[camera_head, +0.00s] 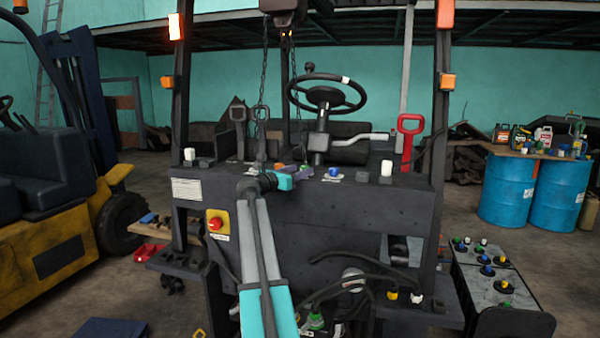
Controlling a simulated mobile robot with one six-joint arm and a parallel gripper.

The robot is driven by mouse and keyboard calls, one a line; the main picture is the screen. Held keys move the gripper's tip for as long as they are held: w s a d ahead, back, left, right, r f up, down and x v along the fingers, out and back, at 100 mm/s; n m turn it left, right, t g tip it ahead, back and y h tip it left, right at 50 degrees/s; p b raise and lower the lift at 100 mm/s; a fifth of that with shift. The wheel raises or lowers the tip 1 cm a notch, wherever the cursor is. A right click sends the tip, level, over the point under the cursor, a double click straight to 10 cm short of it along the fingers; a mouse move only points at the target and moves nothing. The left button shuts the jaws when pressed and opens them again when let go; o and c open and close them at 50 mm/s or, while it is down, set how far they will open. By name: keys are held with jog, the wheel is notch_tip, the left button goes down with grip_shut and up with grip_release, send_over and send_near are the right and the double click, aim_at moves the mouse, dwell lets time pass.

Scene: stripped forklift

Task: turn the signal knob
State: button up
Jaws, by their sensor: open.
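A stripped forklift's dark dash panel (350,195) faces me. A small blue knob (334,172) with a pale label stands on its top, right of centre. White knobs stand at the dash's right (386,168) and left (189,154). I cannot tell for certain which knob is the signal knob. My gripper (298,173) is small in view at the end of my arm, over the dash top, a little left of the blue knob. It is open. Its fingertips blend with small coloured parts behind, and I cannot tell whether it touches any of them.
The steering wheel (327,93) and its column rise behind the dash. A red-handled lever (407,138) stands at right. Chains (265,90) hang near my gripper. A red button on a yellow plate (217,224) is on the panel's left. Blue drums (507,190) stand far right.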

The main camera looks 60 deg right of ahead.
jog(key=w+a+b, duration=0.1)
jog(key=a+b, duration=0.2)
jog(key=a, duration=1)
jog(key=shift+f, duration=0.15)
